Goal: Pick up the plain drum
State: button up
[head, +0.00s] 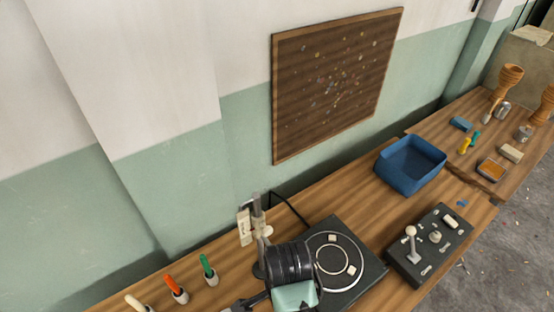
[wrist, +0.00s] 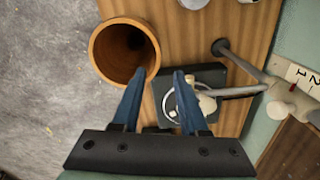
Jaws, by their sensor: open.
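In the wrist view a brown drum (wrist: 101,68) stands with its round, open mouth towards the camera, near the table edge; its sides are mostly hidden. I cannot tell from this angle whether it is the plain one. My gripper (wrist: 160,72) is open and empty. Its left blue fingertip overlaps the drum's lower right rim in the picture; the right fingertip is clear of it. I cannot tell the height gap. In the head view two goblet-shaped wooden drums, one farther back (head: 509,77) and one at the right edge (head: 545,106), stand on the far bench.
A black device with a round plate (head: 345,262) and a clamp stand (head: 258,215) stand close to my arm; the stand also shows in the wrist view (wrist: 290,90). A blue bin (head: 411,165) and a joystick box (head: 430,245) lie farther right. Open floor (wrist: 45,90) borders the table.

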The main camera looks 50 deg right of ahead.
jog(key=f, duration=0.4)
jog(key=s+f, duration=0.1)
jog(key=f, duration=0.1)
jog(key=shift+f, duration=0.25)
jog(key=shift+w+d+f+p, duration=0.15)
jog(key=shift+f+p, duration=0.15)
jog(key=shift+f, duration=1.25)
jog(key=shift+w+d+f+p, duration=0.1)
jog(key=shift+f+p, duration=0.15)
jog(key=shift+f, duration=1.25)
grip_shut()
jog(key=shift+r, duration=0.1)
